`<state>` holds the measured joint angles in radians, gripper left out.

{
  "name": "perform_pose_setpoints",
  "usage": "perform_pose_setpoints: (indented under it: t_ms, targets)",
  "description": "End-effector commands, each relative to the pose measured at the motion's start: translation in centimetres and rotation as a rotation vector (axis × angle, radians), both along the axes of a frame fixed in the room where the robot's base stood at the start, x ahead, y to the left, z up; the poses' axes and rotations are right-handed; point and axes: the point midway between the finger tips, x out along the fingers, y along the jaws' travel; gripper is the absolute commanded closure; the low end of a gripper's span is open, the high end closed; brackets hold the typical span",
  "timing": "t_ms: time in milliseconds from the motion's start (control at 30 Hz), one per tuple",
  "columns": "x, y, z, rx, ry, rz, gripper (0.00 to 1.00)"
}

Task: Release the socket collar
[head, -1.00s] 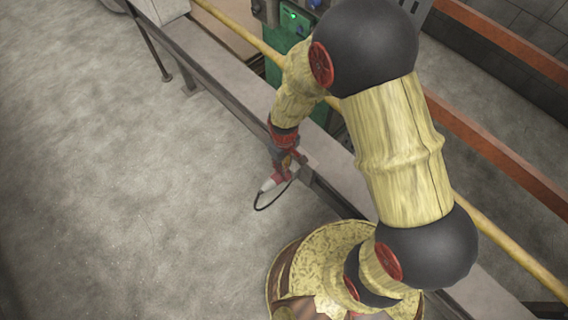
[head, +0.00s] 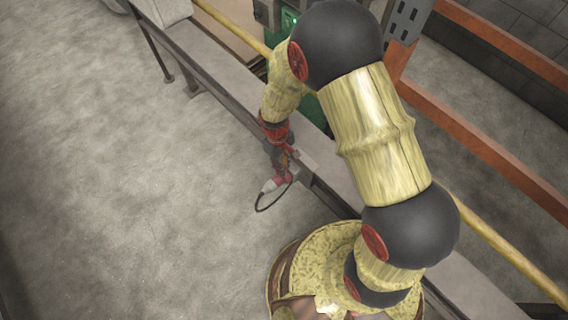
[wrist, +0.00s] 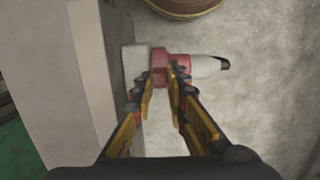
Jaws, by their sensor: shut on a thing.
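A red collar (wrist: 180,60) shows in the wrist view between a pale grey block (wrist: 134,62) on its left and a white plug body (wrist: 206,66) with a dark end on its right. My gripper (wrist: 161,82) has its two fingers close together on the red part, one on each side, and is shut on it. The fingertips hide some of the collar. In the head view, my gripper (head: 281,160) is small at the long rail's near edge. The white plug (head: 268,186) and its black cable loop (head: 270,205) hang just below it over the floor.
A long grey rail (head: 205,80) runs diagonally beside my gripper. A yellow pipe (head: 505,242) and orange beams (head: 480,140) lie behind my arm. A green box (head: 277,70) stands at the back, partly hidden. The concrete floor (head: 130,180) at left is clear.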

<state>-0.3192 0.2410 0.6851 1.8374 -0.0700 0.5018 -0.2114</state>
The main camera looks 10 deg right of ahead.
Motion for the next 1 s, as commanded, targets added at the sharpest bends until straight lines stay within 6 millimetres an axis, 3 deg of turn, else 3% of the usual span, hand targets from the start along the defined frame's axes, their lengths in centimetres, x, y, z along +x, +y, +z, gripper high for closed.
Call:
perform_pose_setpoints:
  t_ms: [333,367,667,1000]
  targets:
    - [0.10,0.04,-0.03,-0.008,0.009,0.000,1.00]
    - [0.10,0.04,-0.03,-0.008,0.009,0.000,0.85]
    - [0.11,0.04,-0.01,-0.007,0.009,0.000,0.68]
    - [0.16,0.06,0.15,-0.006,0.008,0.000,0.67]
